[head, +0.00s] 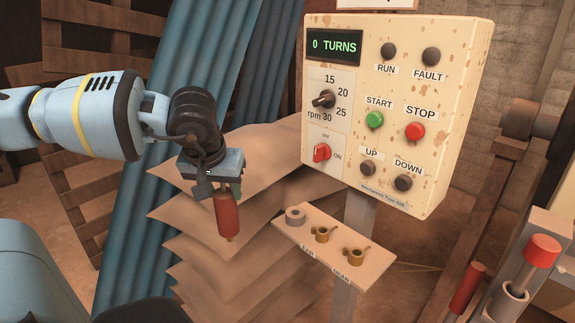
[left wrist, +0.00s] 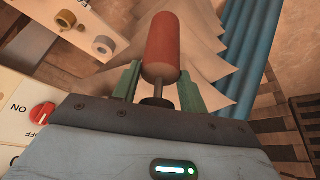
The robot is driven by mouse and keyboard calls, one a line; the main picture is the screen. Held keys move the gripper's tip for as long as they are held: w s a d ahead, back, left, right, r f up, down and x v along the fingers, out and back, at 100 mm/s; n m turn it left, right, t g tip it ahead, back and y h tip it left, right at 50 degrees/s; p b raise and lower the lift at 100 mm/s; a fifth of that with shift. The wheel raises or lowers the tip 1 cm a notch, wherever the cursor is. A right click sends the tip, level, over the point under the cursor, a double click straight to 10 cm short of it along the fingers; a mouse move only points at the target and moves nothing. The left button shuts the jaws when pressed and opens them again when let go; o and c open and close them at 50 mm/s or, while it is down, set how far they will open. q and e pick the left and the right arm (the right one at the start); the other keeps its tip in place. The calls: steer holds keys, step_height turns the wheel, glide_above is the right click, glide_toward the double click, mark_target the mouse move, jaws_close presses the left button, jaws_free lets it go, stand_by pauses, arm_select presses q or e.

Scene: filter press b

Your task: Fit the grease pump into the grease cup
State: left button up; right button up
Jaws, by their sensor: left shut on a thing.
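In the left wrist view the red pump (left wrist: 162,48) stands out between the green fingers (left wrist: 158,92). On the shelf are two brass cups with side spouts or handles, a middle one (head: 322,235) and a right one (head: 354,256). I cannot tell which is the grease cup. The pump is apart from both. My right gripper is out of view.
The tilted shelf (head: 368,272) also bears a grey ring (head: 295,215). A control panel (head: 460,60) reading 0 TURNS stands above it. Stacked brown cloth-like sheets (head: 200,250) lie behind the pump. A red-capped post (head: 541,252) stands at lower right.

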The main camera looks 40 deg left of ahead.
mark_target(223, 207)
arm_select(q)
steer(key=f, duration=0.5)
steer(key=shift+a, duration=0.35)
steer(key=w+d+f+m+h, duration=0.1)
steer(key=d+f+m, duration=0.1)
steer(key=d, duration=0.6)
steer(key=w+d+f+m+h, duration=0.1)
steer(key=w+d+f+m, duration=0.1)
steer(key=d, duration=0.7)
steer(key=w+d+f+m, duration=0.2)
steer(key=d+m, duration=0.1)
steer(key=d, duration=0.5)
steer(key=shift+d+t+h, duration=0.35)
steer(key=shift+t+h, duration=0.05)
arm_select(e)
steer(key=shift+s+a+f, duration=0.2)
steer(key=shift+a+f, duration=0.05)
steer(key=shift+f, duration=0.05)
